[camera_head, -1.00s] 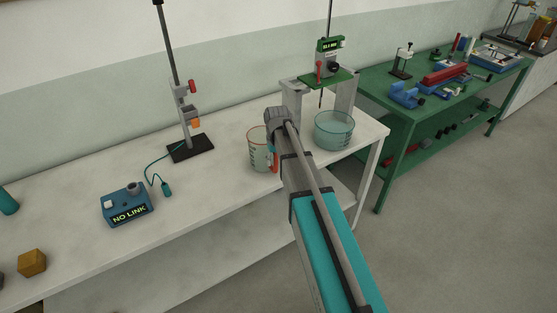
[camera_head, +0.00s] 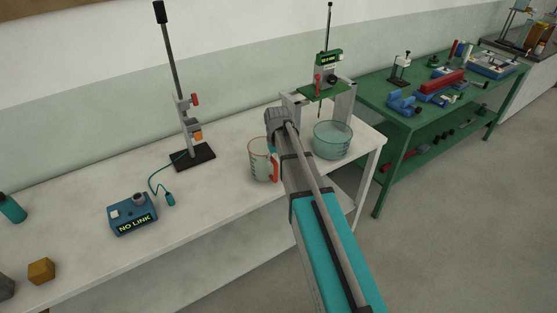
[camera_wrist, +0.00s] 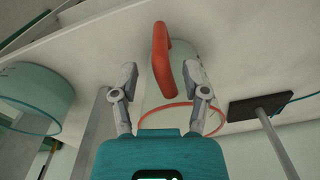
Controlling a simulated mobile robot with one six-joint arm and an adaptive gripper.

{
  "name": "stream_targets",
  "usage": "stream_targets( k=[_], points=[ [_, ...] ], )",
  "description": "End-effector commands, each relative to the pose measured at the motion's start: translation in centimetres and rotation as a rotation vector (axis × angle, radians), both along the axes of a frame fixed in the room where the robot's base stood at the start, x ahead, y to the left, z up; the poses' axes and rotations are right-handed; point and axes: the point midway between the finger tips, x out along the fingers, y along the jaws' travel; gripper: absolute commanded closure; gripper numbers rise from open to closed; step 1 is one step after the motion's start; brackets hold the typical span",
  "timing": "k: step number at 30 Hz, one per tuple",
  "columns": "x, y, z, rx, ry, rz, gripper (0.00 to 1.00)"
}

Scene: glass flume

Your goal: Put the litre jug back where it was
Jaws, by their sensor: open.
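The litre jug (camera_head: 259,164) is clear with a red rim and red handle, and stands upright on the pale bench, just left of my arm. In the wrist view the jug's red handle (camera_wrist: 162,58) rises between my two fingers, with the red rim (camera_wrist: 185,107) below it. My gripper (camera_wrist: 160,75) is open, one finger on each side of the handle. I see no finger clearly closed on it. In the head view my arm hides the gripper and part of the jug's right side.

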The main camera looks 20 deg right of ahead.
Motion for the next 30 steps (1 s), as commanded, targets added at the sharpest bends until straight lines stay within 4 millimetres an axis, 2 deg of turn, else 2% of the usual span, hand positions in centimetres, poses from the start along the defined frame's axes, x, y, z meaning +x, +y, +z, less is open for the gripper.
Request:
stream_targets(
  k=[1, 18, 30],
  points=[
    [0.0, 0.0, 0.9, 0.0, 0.0, 0.0, 0.41],
    [-0.1, -0.1, 5.6, 0.0, 0.0, 0.0, 0.41],
    [-0.1, -0.2, 6.8, 0.0, 0.0, 0.0, 0.41]
  ],
)
